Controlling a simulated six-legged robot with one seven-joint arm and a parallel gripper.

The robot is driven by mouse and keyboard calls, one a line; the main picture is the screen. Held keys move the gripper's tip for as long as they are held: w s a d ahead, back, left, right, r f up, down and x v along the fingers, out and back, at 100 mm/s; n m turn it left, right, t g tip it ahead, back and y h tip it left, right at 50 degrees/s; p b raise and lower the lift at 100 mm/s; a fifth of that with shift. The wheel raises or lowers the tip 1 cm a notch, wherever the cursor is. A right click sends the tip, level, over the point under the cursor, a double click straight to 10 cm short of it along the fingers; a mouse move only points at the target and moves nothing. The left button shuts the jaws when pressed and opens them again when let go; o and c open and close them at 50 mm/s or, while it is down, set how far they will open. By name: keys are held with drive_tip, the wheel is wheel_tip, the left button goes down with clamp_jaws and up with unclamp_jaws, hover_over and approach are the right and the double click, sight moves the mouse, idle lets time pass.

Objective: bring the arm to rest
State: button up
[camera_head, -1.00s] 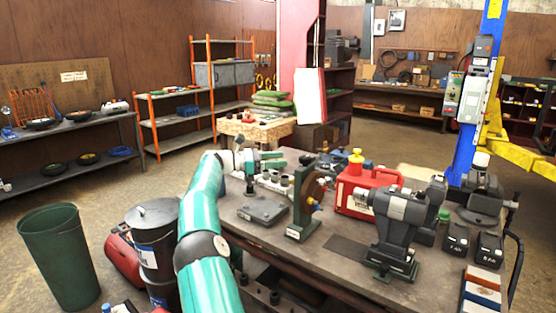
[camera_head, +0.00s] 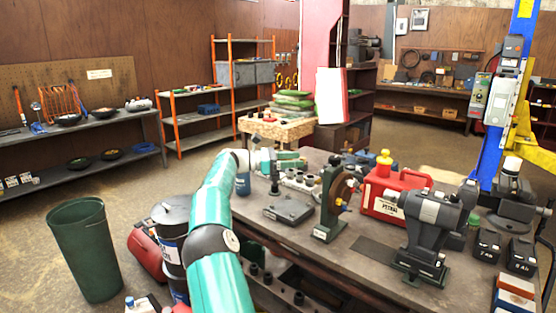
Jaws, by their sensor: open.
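My teal arm rises from the bottom of the head view and reaches away over the left edge of the workbench (camera_head: 375,262). Its far end bends to the right above the back left part of the bench. My gripper (camera_head: 275,168) is there, small and open, among the tools. Its fingers are hard to make out, and I see nothing held. A grey flat-based device (camera_head: 288,208) stands on the bench just in front of it. I cannot tell whether the gripper touches anything.
A green stand with a wheel (camera_head: 330,210), a red petrol can (camera_head: 390,195) and a grey bench machine (camera_head: 425,235) crowd the bench. A green bin (camera_head: 85,250) and a dark drum (camera_head: 172,235) stand left of my arm. Floor beyond the bin is open.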

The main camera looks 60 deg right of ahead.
drive_tip(key=w+a+f+m+t+y, duration=0.1)
drive_tip(key=w+a+m+t+y, duration=0.15)
drive_tip(key=a+t, duration=1.05)
drive_tip(key=w+a+f+m+t+y, duration=0.1)
drive_tip(key=a+m+t+y, duration=0.15)
drive_tip(key=a, duration=2.05)
drive_tip(key=s+a+f+t+y, duration=0.1)
drive_tip(key=s+a+f+y, duration=0.1)
drive_tip(key=a, duration=0.7)
drive_tip(key=s+a+f+m+t+y, duration=0.1)
drive_tip(key=s+a, duration=0.4)
drive_tip(key=a, duration=0.5)
drive_tip(key=s+a+f+m+t+y, duration=0.1)
drive_tip(key=s+a+f, duration=0.3)
drive_tip(key=a, duration=0.6)
drive_tip(key=shift+f+t+y, duration=0.3)
drive_tip(key=shift+t+y, duration=0.5)
drive_tip(key=shift+t, duration=0.05)
drive_tip(key=c, duration=0.5)
drive_tip(key=shift+o, duration=0.2)
drive_tip(key=shift+d, duration=0.15)
